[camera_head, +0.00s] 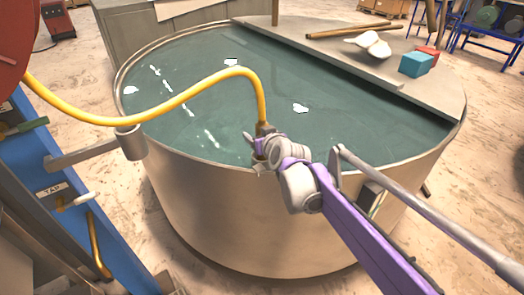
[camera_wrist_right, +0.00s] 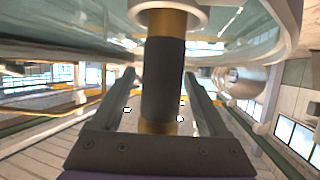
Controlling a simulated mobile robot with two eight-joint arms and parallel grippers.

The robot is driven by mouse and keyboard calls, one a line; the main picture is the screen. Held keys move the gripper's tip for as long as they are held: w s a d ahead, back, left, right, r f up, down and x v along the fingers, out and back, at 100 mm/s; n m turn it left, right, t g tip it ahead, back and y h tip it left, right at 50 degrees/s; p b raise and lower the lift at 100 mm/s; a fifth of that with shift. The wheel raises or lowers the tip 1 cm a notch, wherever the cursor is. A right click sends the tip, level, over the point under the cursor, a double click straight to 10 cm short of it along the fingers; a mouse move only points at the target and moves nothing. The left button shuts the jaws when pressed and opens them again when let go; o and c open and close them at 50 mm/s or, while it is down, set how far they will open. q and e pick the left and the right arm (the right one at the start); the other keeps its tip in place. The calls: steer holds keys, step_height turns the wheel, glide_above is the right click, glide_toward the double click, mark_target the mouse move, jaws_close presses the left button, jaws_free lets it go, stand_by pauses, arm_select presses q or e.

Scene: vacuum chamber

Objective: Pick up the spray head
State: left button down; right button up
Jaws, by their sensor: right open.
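The spray head (camera_head: 263,130) is at the end of a yellow hose (camera_head: 180,103), over the near rim of the round tank (camera_head: 240,220). It is small and partly hidden by my right gripper (camera_head: 258,147), whose purple arm comes in from the lower right. In the right wrist view, a dark cylinder with brass bands (camera_wrist_right: 163,80), seemingly the spray head's grip, stands upright in the picture between the two fingers of my right gripper (camera_wrist_right: 160,95). The fingers are open, with a visible gap on each side. My left gripper is not in view.
A blue panel (camera_head: 95,230) with a tap label and a grey bracket (camera_head: 128,145) stands at the left. A grey board (camera_head: 340,68) across the tank's far side bears a teal block (camera_head: 416,64), a red block, white pieces and a stick. Greenish water fills the tank.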

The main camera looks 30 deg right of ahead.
steer(key=shift+c, duration=0.3)
jaws_close()
steer(key=shift+r, duration=0.15)
